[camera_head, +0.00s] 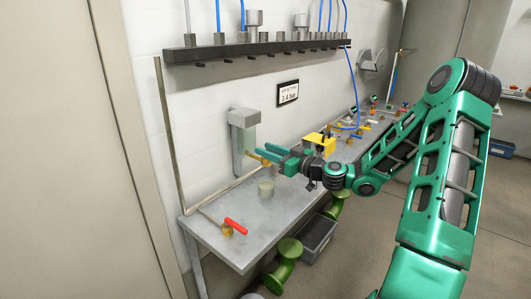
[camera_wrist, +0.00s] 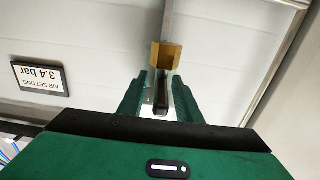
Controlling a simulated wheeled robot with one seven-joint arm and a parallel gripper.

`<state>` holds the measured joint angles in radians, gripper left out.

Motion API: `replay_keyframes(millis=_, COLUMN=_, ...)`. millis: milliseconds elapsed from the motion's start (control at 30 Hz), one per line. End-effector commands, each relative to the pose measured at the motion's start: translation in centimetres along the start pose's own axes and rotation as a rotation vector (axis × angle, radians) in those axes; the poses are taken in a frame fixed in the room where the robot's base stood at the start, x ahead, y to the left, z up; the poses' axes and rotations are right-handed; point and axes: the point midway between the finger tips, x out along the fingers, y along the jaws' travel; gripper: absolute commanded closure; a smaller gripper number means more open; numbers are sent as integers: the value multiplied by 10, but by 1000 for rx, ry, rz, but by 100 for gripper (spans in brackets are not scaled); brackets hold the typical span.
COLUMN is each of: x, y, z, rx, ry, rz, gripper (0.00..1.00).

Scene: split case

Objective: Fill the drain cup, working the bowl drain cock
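The bowl drain cock is a small brass fitting (camera_head: 264,161) below a grey box-like housing (camera_head: 243,118) on the wall. In the wrist view its brass hexagonal body (camera_wrist: 165,56) sits just beyond my fingertips, with a dark lever (camera_wrist: 161,98) pointing back towards me. My gripper (camera_head: 273,154) is at the cock. Its green fingers (camera_wrist: 160,85) stand apart on either side of the lever, with a gap showing.
A red-handled valve (camera_head: 235,226) lies at the near end of the bench (camera_head: 216,236). A yellow block (camera_head: 320,142) and several small fittings stand farther along, behind my gripper. A "3.4 bar" sign (camera_head: 288,93) and a dark rail (camera_head: 255,48) are on the wall.

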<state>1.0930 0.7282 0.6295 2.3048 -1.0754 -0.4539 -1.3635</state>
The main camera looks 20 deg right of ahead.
Motion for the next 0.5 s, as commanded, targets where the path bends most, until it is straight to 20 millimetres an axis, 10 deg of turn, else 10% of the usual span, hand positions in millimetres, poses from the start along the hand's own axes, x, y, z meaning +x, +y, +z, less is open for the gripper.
replay_keyframes(millis=500, x=-54, y=2, z=0, rx=2, ry=-1, rz=4, gripper=69)
